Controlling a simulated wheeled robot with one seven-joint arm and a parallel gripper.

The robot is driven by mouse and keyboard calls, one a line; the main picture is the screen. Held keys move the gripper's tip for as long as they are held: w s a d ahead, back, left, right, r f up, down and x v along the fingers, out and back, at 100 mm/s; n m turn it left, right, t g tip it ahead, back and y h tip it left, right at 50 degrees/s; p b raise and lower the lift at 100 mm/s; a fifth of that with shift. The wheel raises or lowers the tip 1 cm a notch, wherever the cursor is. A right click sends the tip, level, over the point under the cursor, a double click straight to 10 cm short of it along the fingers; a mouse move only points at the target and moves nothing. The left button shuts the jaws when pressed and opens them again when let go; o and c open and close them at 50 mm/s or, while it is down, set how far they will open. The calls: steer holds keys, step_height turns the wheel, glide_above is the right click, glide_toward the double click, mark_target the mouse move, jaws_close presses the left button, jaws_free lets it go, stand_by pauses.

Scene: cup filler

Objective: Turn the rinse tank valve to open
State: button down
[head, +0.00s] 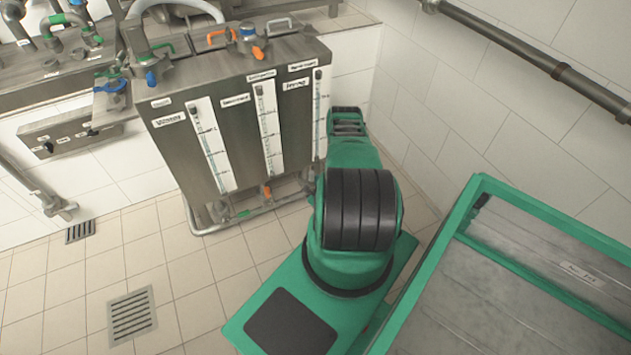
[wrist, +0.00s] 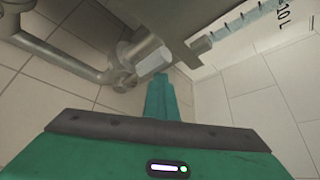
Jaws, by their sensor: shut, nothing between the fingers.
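The steel tank unit (head: 228,150) stands against the wall in the head view, with three gauge strips and labels too small to read surely. Low valves with a green handle (head: 241,213) and an orange handle (head: 266,191) show along its bottom pipe. The right end of that pipe is partly hidden by my arm. In the wrist view, a pale, white-grey valve handle (wrist: 153,62) sits on the pipe under the tank. My gripper (wrist: 161,78) is shut and empty, its tip just below this handle; contact is unclear. I cannot tell which label names the rinse tank.
A green-framed steel table (head: 540,275) stands at the right, close to my base. Pipes (wrist: 60,58) run at the left in the wrist view. The tiled floor (head: 60,280) at the left is free, with drain grates (head: 132,315). A tiled wall rises behind.

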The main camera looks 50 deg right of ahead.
steer(key=shift+w+a+f, duration=0.1)
steer(key=shift+w+a, duration=0.3)
steer(key=shift+a, duration=0.3)
steer(key=shift+s+a, duration=0.1)
steer(key=s+d, duration=0.3)
steer(key=d, duration=0.1)
steer(key=s+a, duration=0.5)
steer(key=a, duration=0.2)
steer(key=shift+s+a, duration=0.25)
stand_by(0.9)
